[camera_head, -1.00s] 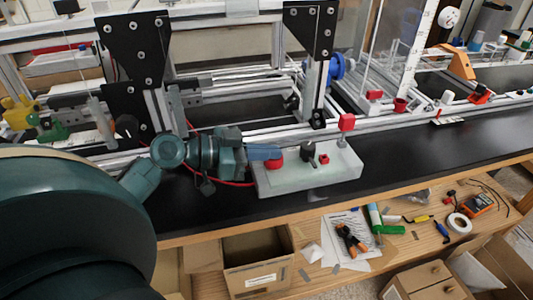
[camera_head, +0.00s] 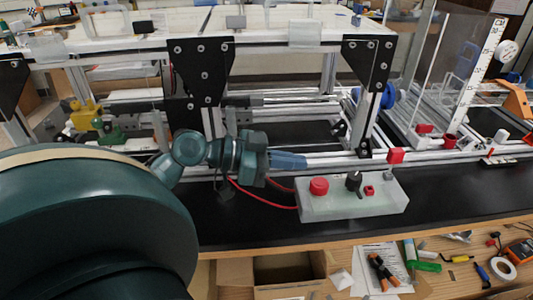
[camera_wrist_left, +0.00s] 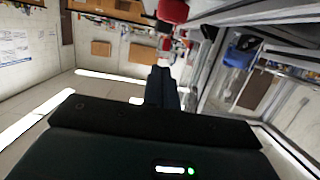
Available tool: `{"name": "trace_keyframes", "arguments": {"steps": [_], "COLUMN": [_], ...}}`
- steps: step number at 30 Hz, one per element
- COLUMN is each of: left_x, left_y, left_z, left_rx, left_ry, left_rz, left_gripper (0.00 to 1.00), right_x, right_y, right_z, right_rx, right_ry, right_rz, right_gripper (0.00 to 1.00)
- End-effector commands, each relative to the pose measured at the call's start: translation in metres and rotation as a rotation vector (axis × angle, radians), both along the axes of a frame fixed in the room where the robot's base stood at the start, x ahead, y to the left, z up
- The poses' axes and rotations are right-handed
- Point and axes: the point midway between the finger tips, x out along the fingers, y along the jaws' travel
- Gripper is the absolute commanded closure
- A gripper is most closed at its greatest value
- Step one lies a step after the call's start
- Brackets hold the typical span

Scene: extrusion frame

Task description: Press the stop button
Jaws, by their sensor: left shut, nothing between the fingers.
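A pale control box (camera_head: 345,209) lies on the black bench surface. It carries a large round red button (camera_head: 319,186) at its left end, a black knob (camera_head: 353,181) and a smaller red button (camera_head: 369,190). My left gripper (camera_head: 303,161) points right, with its closed fingertips above and slightly left of the large red button, apart from it in the picture. The shut fingers (camera_wrist_left: 163,76) also show in the left wrist view with nothing between them. A red object (camera_wrist_left: 173,11) lies beyond them there; I cannot tell which. My right gripper is not in view.
The aluminium extrusion frame (camera_head: 290,42) with black corner plates (camera_head: 201,70) stands behind the gripper. A red cable (camera_head: 262,200) runs to the box. A red block (camera_head: 396,155) is on the rail. Tools and cardboard boxes lie in front.

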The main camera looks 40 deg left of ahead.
Motion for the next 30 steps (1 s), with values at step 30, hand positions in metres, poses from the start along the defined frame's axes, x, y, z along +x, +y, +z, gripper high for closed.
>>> {"name": "trace_keyframes", "arguments": {"steps": [30], "left_x": [-0.035], "left_y": [0.03], "left_z": [0.013], "left_rx": [-0.001], "left_ry": [-0.003], "left_rz": [0.001], "left_gripper": [1.0], "right_x": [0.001], "right_y": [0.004], "right_z": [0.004], "right_rx": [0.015], "right_ry": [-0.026], "right_rz": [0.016], "right_gripper": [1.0]}}
